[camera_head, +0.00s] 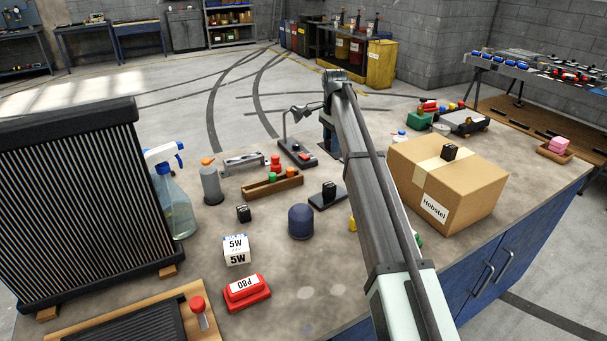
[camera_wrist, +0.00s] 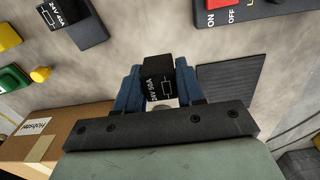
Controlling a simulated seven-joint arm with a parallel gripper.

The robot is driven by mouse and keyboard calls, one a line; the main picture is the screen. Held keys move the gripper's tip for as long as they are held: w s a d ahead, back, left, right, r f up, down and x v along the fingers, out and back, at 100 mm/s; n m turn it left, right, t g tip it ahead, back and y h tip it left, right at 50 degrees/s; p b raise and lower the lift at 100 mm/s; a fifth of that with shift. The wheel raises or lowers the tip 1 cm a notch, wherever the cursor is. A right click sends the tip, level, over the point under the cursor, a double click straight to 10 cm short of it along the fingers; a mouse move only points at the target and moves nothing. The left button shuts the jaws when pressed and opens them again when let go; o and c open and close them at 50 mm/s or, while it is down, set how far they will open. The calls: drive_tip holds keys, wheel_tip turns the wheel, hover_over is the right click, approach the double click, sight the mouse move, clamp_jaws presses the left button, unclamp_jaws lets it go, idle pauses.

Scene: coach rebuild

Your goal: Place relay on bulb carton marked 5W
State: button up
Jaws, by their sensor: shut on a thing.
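My gripper (camera_wrist: 158,88) is shut on a small black relay (camera_wrist: 157,82) with white print and a circuit symbol, held between its blue fingers. In the head view my gripper (camera_head: 331,150) is at the far middle of the bench, and the held relay cannot be made out there. The white bulb carton marked 5W (camera_head: 236,250) stands near the front left of the bench, well apart from my gripper, its top bare. Other black relays are a loose one (camera_head: 243,213) behind the carton, one on a dark pad (camera_head: 329,189), and one on the cardboard box (camera_head: 449,152).
A dark blue domed part (camera_head: 301,221) stands right of the carton and a red P80 block (camera_head: 247,291) in front. A spray bottle (camera_head: 175,205) and tall radiator (camera_head: 70,200) stand left. The large cardboard box (camera_head: 470,195) is right. A switch unit (camera_head: 297,152) is beside my gripper.

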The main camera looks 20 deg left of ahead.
drive_tip(key=shift+r, duration=0.25)
drive_tip(key=s+a+r+n, duration=0.25)
drive_tip(key=s+a, duration=0.55)
drive_tip(key=a, duration=0.5)
drive_tip(key=s+a+r+n, duration=0.1)
drive_tip(key=s+a, duration=0.3)
drive_tip(key=s, duration=0.2)
drive_tip(key=s+a+r, duration=0.2)
drive_tip(key=s+a, duration=0.1)
drive_tip(key=s, duration=0.4)
drive_tip(key=m, duration=0.3)
hover_over(236, 244)
drive_tip(key=shift+f, duration=5.35)
drive_tip(key=shift+f, duration=0.15)
